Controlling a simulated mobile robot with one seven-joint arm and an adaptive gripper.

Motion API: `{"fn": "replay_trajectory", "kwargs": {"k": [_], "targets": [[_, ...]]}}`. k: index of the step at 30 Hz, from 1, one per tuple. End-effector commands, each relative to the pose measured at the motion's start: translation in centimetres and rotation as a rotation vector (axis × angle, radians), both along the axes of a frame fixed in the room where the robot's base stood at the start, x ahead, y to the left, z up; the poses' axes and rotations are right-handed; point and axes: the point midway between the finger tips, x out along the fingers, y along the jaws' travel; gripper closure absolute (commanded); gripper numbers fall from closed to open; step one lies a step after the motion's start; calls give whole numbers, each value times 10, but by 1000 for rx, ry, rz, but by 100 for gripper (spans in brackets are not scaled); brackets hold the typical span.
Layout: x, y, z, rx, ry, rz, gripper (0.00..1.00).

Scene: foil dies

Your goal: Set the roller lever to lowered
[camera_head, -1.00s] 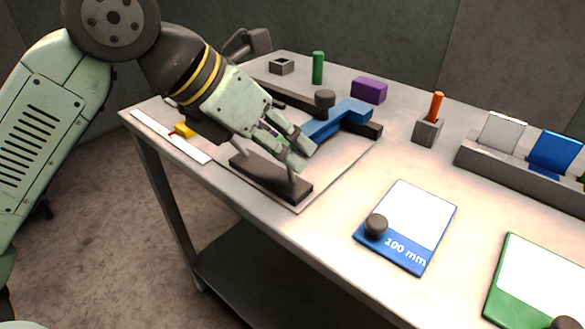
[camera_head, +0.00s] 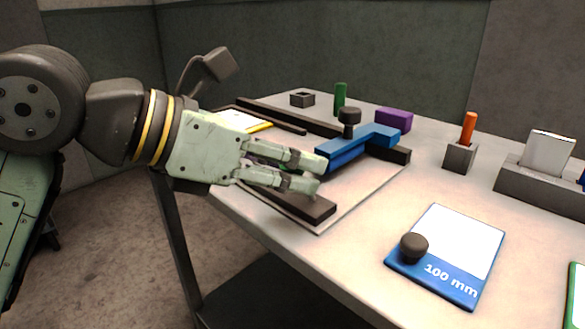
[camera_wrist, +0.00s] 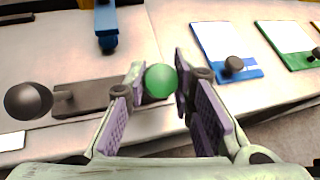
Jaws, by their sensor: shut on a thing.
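My gripper (camera_head: 316,175) is over the long dark base bar (camera_head: 310,207) at the table's left front edge, its fingers nearly level and pointing right. In the wrist view its fingers close on both sides of a green ball knob (camera_wrist: 160,82), held between the fingertips. No label shows which knob belongs to the roller lever.
A blue bar (camera_head: 345,150) with a dark knob (camera_head: 349,117) lies behind the fingers. A blue "100 mm" plate (camera_head: 452,250) lies to the right. Behind are a purple block (camera_head: 394,119), green peg (camera_head: 340,97) and orange peg in a holder (camera_head: 460,157). Bare tabletop separates them.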

Motion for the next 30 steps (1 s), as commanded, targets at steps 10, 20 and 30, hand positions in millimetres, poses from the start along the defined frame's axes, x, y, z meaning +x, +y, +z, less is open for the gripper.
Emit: {"fn": "replay_trajectory", "kwargs": {"k": [10, 20, 30], "targets": [[0, 0, 1, -2, -1, -1, 68], [0, 0, 0, 0, 0, -1, 56], [-7, 15, 10, -1, 0, 2, 56]]}}
